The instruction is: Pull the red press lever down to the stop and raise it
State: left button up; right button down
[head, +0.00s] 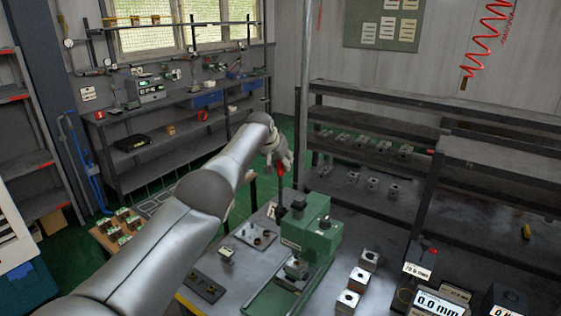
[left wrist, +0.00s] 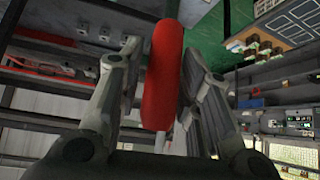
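The red press lever's handle (head: 281,168) stands on a dark rod above the green press (head: 313,232). The press is on the workbench, right of the middle in the head view. My left gripper (head: 279,157) is at the handle, with my arm reaching in from the lower left. In the left wrist view, the red handle (left wrist: 162,80) lies between the two fingers of my left gripper (left wrist: 161,60). The fingers are drawn in close on both sides of it and appear shut on it. My right gripper is not in view.
Metal valve blocks (head: 359,279) stand right of the press on the bench. A display reading 0.0 mm (head: 437,304) is at the lower right. A thin grey post (head: 304,100) rises behind the lever. Dark shelves (head: 400,130) stand behind.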

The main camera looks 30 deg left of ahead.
pick_arm(q)
jog(key=shift+o, duration=0.7)
jog(key=shift+w+f, duration=0.1)
jog(key=shift+w, duration=0.05)
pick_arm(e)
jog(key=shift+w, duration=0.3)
pick_arm(q)
jog(key=shift+s+r, duration=0.2)
jog(key=shift+r, duration=0.05)
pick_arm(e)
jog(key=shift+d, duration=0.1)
pick_arm(q)
jog(key=shift+s+r, duration=0.2)
jog(key=shift+r, duration=0.1)
jog(key=v, duration=1)
jog(key=shift+s+r, duration=0.2)
jog(key=shift+s, duration=0.1)
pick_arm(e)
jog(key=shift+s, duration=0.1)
pick_arm(q)
jog(key=shift+d, duration=0.1)
